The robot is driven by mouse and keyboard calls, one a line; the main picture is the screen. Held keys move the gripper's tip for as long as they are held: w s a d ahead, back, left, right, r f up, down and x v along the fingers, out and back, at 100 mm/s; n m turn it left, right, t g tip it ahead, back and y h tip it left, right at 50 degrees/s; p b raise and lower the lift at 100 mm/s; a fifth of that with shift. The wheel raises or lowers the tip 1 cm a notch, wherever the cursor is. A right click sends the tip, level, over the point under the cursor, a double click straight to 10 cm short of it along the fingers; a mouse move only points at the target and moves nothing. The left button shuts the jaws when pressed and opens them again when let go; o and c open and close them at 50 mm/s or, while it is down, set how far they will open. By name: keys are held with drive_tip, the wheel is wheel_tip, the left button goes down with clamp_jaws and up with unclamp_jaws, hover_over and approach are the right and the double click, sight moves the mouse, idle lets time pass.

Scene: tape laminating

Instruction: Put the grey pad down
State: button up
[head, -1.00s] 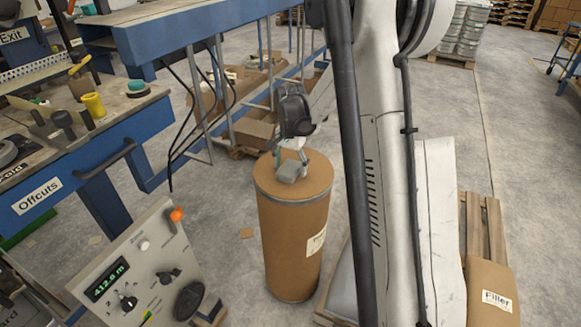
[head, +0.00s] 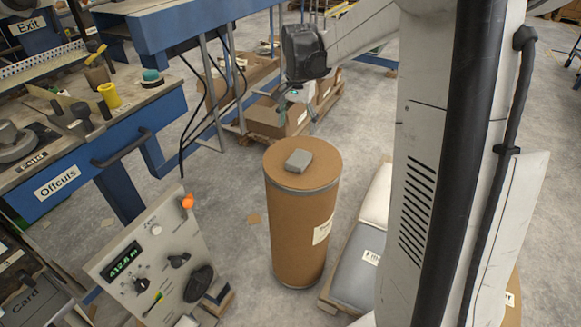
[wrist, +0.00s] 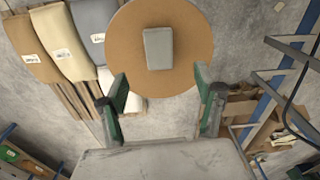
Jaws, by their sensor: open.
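The grey pad (head: 299,161) lies flat on the round brown top of a drum (head: 302,225). In the wrist view the pad (wrist: 158,48) rests near the middle of the drum top (wrist: 190,75), with bare brown surface around it. My gripper (head: 298,108) is above and beyond the drum in the head view, clear of the pad. In the wrist view my gripper (wrist: 162,88) has its two green-and-grey fingers spread wide with nothing between them. No part of the pad is hidden in the wrist view.
A workbench with an Offcuts label (head: 58,182) stands at the left. A grey control box (head: 150,255) with an orange knob stands in front of it. Filled sacks (head: 360,262) lie on a pallet right of the drum. Cardboard boxes (head: 275,118) are behind it.

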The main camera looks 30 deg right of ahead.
drive_tip(key=s+a+r+n+t, duration=0.2)
drive_tip(key=s+a+r+n, duration=0.15)
drive_tip(key=s+a, duration=0.2)
drive_tip(key=s+a+r+n+t, duration=0.1)
drive_tip(key=s+a+r+n, duration=0.1)
drive_tip(key=s+a+r, duration=0.4)
drive_tip(key=s+a+f+n+t, duration=0.1)
drive_tip(key=s+a+n, duration=0.1)
drive_tip(key=s, duration=0.5)
drive_tip(key=s+a+f+n+t, duration=0.2)
drive_tip(key=s+a, duration=0.1)
drive_tip(key=s, duration=0.4)
drive_tip(key=shift+n+t, duration=0.3)
drive_tip(key=shift+n, duration=0.05)
drive_tip(key=shift+o, duration=0.5)
drive_tip(key=shift+r+p, duration=0.5)
drive_tip(key=shift+f, duration=0.15)
